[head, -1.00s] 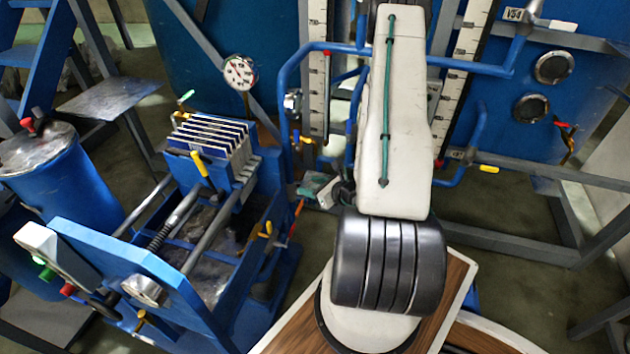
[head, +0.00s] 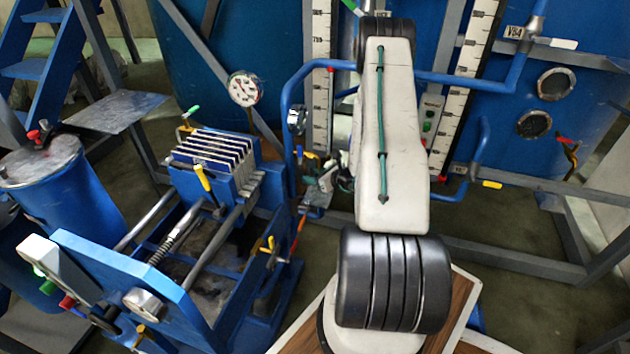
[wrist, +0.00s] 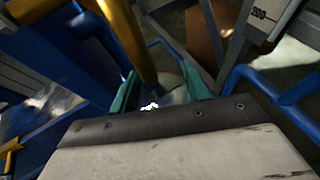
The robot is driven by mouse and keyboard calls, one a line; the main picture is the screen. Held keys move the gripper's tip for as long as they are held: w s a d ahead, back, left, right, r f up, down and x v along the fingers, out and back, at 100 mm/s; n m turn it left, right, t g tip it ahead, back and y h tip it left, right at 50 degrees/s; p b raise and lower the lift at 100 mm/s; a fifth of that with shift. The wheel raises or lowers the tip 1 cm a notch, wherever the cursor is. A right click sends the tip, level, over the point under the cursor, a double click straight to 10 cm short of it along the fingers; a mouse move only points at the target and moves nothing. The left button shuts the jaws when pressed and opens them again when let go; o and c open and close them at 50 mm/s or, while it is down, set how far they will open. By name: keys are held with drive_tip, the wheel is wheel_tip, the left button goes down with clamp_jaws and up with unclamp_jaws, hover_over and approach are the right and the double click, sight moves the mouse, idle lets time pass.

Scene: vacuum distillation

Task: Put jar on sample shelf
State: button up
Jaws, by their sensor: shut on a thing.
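My gripper (wrist: 158,82) shows in the wrist view as two green fingers, shut on a clear, glassy jar (wrist: 173,92). Much of the jar is hidden behind the edge of my wrist, and its contents cannot be made out. In the head view my gripper (head: 327,180) is small, just left of my pale arm link, in front of the measuring column, and the jar cannot be made out clearly there. I cannot pick out the sample shelf with certainty in either view.
A yellow pipe (wrist: 125,38) passes close to the fingers. A blue pipe (wrist: 285,95) lies to their right. In the head view, a filter press (head: 205,170) and a pressure gauge (head: 244,89) stand left. Blue pipes (head: 290,95) and scales (head: 321,70) crowd the gripper.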

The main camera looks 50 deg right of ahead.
drive_tip(key=shift+f, duration=1.1)
drive_tip(key=shift+f, duration=0.2)
drive_tip(key=o, duration=1.1)
drive_tip(key=shift+c, duration=0.2)
drive_tip(key=shift+r, duration=0.15)
drive_tip(key=shift+s+r, duration=0.15)
drive_tip(key=shift+s, duration=0.15)
drive_tip(key=v, duration=1.1)
drive_tip(key=shift+s, duration=0.15)
drive_tip(key=shift+r, duration=0.15)
